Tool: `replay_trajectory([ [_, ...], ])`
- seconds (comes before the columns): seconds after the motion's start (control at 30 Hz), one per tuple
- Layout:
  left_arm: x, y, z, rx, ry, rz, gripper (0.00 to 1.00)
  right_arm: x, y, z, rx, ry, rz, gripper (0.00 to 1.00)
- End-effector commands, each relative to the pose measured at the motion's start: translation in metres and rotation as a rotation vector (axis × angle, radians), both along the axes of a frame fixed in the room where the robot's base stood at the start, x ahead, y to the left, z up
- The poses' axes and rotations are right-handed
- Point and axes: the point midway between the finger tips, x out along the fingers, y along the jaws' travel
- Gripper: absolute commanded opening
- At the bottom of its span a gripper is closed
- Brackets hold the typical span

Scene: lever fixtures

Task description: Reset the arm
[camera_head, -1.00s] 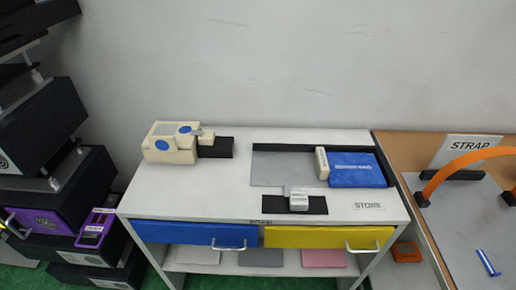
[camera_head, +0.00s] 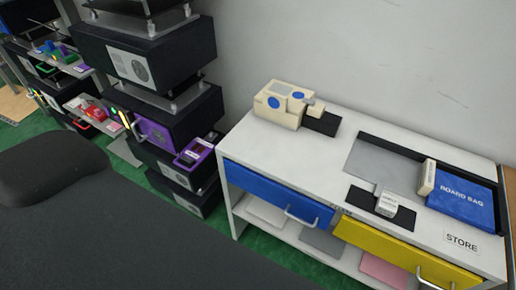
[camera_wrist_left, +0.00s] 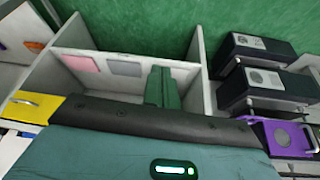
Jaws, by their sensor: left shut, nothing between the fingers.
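My left gripper (camera_wrist_left: 163,78) shows in the left wrist view. Its green fingers are shut together with nothing between them. They lie in front of the open shelf of the white cabinet (camera_wrist_left: 121,44), with no clear contact. In the head view the white cabinet (camera_head: 338,148) stands at the right, and the left gripper's fingers do not show there. A large dark rounded shape (camera_head: 60,215), which looks like part of my own arm, fills the lower left. My right gripper is in neither view.
The blue drawer (camera_head: 275,194) and yellow drawer (camera_head: 405,250) are closed. Dark stacked units (camera_head: 165,120) with a purple panel stand left of the cabinet.

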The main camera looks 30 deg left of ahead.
Motion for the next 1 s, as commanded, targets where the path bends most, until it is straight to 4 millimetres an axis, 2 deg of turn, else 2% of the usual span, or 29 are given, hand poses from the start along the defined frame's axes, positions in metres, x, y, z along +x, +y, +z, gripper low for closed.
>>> replay_trajectory([
  [0.1, 0.008, -0.005, -0.017, -0.026, -0.109, -0.001, 0.00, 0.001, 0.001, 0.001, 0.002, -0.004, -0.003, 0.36],
  [0.3, 0.017, -0.012, -0.032, -0.065, -0.277, -0.001, 0.00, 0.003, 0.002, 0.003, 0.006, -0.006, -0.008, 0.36],
  [0.53, 0.019, -0.014, -0.036, -0.084, -0.362, 0.000, 0.00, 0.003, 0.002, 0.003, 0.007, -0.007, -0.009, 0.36],
  [1.0, 0.019, -0.014, -0.035, -0.085, -0.365, 0.000, 0.00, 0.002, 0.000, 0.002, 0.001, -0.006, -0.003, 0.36],
])
